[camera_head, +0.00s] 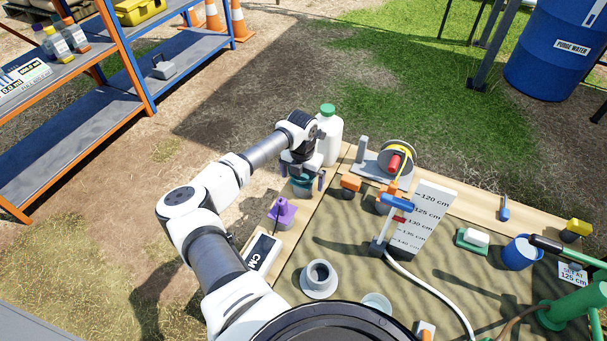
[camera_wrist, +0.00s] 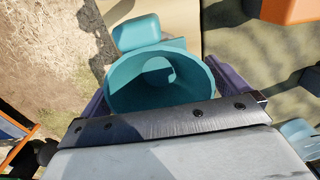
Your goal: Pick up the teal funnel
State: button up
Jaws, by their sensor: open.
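The teal funnel (camera_wrist: 122,88) is seen from above in the wrist view, its round mouth facing the camera and a hole at its centre. In the head view only a small teal part of the funnel (camera_head: 301,188) shows below my wrist. My gripper (camera_head: 303,182) points down over it, at the table's left edge. Its open purple fingers stand on the left and right of the funnel, as the wrist view of the gripper (camera_wrist: 168,92) also shows. I cannot tell whether they touch it. The funnel's lower part is hidden.
A white bottle with a green cap (camera_head: 329,140) stands close behind my gripper. A purple piece (camera_head: 282,212) is nearer.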

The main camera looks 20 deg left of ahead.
jog(key=shift+f, duration=0.75)
jog(key=shift+c, duration=0.3)
jog(key=c, duration=0.8)
jog(key=shift+r, duration=0.15)
jog(key=shift+c, duration=0.2)
